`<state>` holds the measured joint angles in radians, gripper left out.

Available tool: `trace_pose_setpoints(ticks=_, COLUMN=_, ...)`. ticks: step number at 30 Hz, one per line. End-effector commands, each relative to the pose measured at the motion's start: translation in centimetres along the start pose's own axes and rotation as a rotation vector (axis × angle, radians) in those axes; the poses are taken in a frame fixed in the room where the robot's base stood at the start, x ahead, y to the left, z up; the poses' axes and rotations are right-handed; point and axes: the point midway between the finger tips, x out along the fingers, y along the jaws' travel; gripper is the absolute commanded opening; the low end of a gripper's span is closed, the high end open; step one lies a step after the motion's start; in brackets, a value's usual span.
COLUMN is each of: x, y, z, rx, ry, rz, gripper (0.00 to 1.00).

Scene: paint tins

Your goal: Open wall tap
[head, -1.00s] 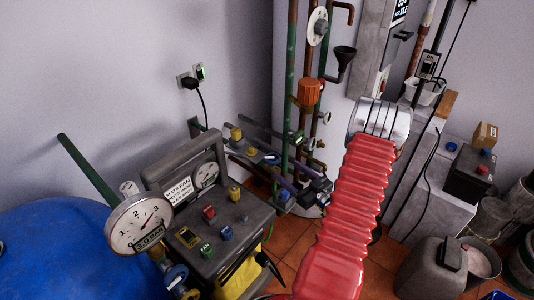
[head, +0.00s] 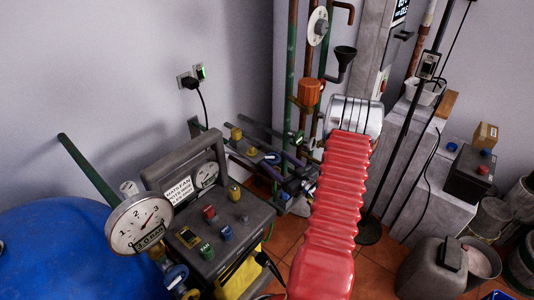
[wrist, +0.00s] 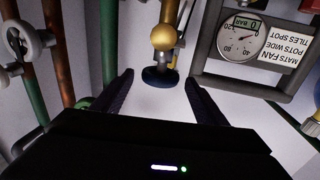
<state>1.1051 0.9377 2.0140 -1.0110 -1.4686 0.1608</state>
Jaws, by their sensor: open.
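In the wrist view, a brass, ball-shaped fitting (wrist: 164,37) with a dark blue round knob (wrist: 160,78) looks like a tap. The frames do not settle whether it is the wall tap. My gripper (wrist: 158,84) is open, its two dark fingers apart on either side of the blue knob in the picture. I see no contact with the knob. I cannot match these surely to the wrist view.
A grey control box (head: 213,222) with knobs stands beside the pipes, near a pressure gauge (head: 140,224) and a blue drum (head: 70,250). Vertical pipes carry an orange fitting (head: 309,92). In the wrist view, a pale handwheel (wrist: 24,40) is left of the fingers.

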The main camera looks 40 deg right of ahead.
Motion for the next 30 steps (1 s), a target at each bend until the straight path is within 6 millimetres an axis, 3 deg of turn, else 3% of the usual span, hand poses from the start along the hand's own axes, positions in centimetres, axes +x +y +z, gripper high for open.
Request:
trace_pose_setpoints(ticks=6, x=3.5, y=-0.1, z=0.0, rx=-0.001, ry=0.001, rz=-0.002, gripper=0.66)
trace_pose_setpoints(ticks=13, x=6.1, y=0.0, z=0.0, rx=-0.001, ry=0.0, rz=-0.001, gripper=0.66)
trace_pose_setpoints(ticks=25, x=6.7, y=0.0, z=0.0, rx=0.0, ry=0.0, rz=0.001, gripper=0.66)
trace_pose_setpoints(ticks=30, x=6.7, y=0.0, z=0.0, rx=0.0, ry=0.0, rz=0.001, gripper=0.54)
